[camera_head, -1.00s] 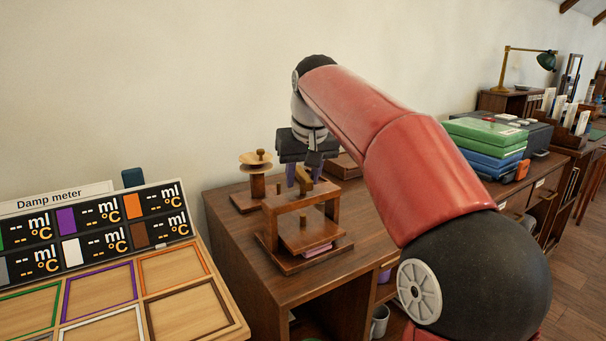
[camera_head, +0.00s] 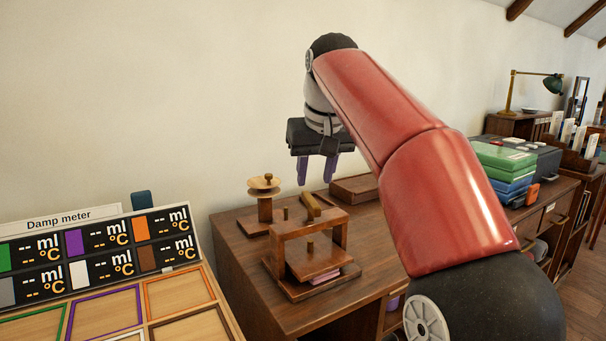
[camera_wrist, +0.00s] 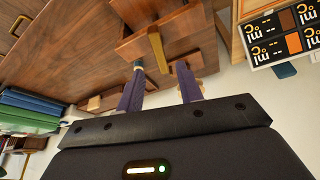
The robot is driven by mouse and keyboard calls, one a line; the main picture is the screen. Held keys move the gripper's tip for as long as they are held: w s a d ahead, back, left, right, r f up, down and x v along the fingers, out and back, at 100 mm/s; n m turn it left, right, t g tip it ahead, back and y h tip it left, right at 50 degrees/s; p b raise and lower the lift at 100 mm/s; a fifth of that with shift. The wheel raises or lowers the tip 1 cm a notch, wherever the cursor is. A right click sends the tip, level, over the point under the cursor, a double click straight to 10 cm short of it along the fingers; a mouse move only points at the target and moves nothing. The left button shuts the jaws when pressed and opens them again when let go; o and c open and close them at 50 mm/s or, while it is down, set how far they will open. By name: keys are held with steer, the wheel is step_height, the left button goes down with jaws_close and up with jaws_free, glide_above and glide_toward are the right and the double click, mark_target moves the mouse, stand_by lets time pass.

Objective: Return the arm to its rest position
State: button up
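My gripper (camera_head: 316,170) hangs above the back of the brown desk, fingers pointing down, in the head view. Its two purple fingers are apart with nothing seen between them. It also shows in the wrist view (camera_wrist: 163,80), with the fingers spread. Below it and nearer the camera is a small wooden press-like stand (camera_head: 318,231) with a light wooden handle on its top bar; the fingers appear clear of it. My red arm reaches in from the lower right and hides part of the desk.
A wooden post with a round dish (camera_head: 264,189) stands left of the stand, and a low wooden box (camera_head: 354,188) lies behind it. The Damp meter board (camera_head: 95,245) with colored frames is at left. Stacked green and blue boxes (camera_head: 505,170) stand at right. The wall is behind.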

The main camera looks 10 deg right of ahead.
steer(key=s+f+t, duration=0.1)
steer(key=s+f, duration=2.3)
steer(key=s, duration=0.1)
steer(key=shift+s+f+m, duration=0.3)
steer(key=shift+s+f, duration=0.05)
steer(key=shift+f, duration=0.05)
